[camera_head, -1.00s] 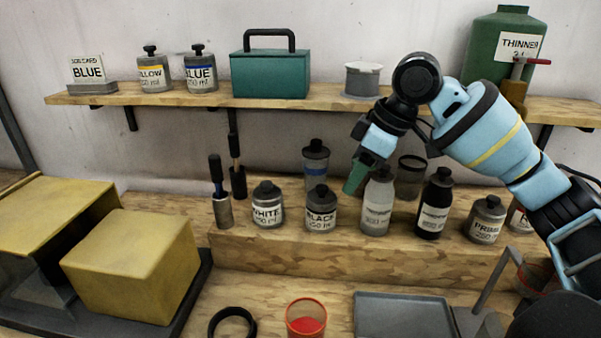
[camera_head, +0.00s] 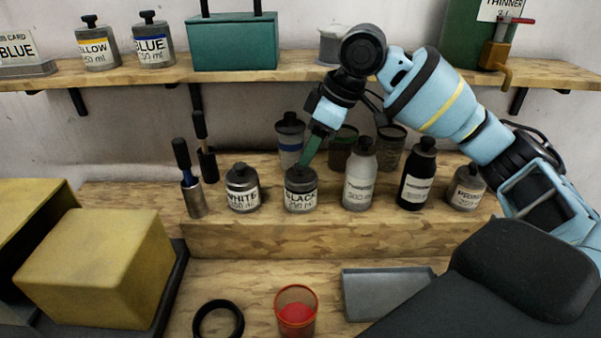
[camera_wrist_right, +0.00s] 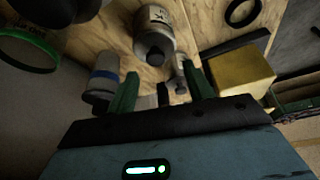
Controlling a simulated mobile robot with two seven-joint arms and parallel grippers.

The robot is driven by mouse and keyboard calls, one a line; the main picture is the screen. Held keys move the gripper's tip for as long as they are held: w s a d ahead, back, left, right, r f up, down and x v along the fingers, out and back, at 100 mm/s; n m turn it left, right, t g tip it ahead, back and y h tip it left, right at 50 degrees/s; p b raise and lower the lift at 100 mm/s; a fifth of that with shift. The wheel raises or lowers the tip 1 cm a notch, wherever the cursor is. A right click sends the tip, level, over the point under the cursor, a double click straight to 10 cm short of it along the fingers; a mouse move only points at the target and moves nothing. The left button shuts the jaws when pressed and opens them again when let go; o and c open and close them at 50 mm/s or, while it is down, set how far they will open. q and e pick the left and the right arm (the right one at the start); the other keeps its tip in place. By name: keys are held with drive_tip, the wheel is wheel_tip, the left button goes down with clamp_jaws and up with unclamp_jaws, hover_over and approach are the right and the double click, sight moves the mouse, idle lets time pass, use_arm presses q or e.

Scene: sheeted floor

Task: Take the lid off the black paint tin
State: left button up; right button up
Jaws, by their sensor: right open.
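The black paint tin (camera_head: 300,198), grey with a BLACK label, stands upright on the wooden step between the white tin (camera_head: 242,198) and a pale bottle (camera_head: 360,180). Its top is partly covered by my right gripper (camera_head: 305,164). The green fingers point down at the tin's top from above and slightly right; I cannot tell whether they touch the lid. In the right wrist view the two fingers (camera_wrist_right: 163,85) are spread apart, with a grey tin or bottle just beyond their tips, its label unreadable. My left gripper is not in view.
A blue-banded jar (camera_head: 290,140) stands close behind the black tin. A dark bottle (camera_head: 415,182) and the primer tin (camera_head: 467,192) are to the right. Brushes (camera_head: 188,180) stand left. A red cup (camera_head: 296,316) and grey tray (camera_head: 385,290) lie in front. A shelf (camera_head: 300,72) is above.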

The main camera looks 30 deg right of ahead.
sight(297, 164)
drive_tip(key=x, duration=0.5)
drive_tip(key=shift+w+d, duration=0.2)
drive_tip(key=shift+w, duration=0.05)
drive_tip(key=c, duration=1.1)
drive_tip(key=shift+o, duration=0.2)
drive_tip(key=shift+r, duration=0.15)
drive_tip(key=shift+r, duration=0.9)
drive_tip(key=shift+s+a+r, duration=0.15)
drive_tip(key=shift+r, duration=0.25)
drive_tip(key=shift+s+a+r, duration=0.1)
drive_tip(key=shift+s+r, duration=0.1)
drive_tip(key=shift+r, duration=0.2)
drive_tip(key=s+a+r, duration=0.1)
drive_tip(key=s+a, duration=0.7)
drive_tip(key=s, duration=0.4)
drive_tip(key=shift+s+a+r, duration=0.2)
drive_tip(key=shift+s+a, duration=0.05)
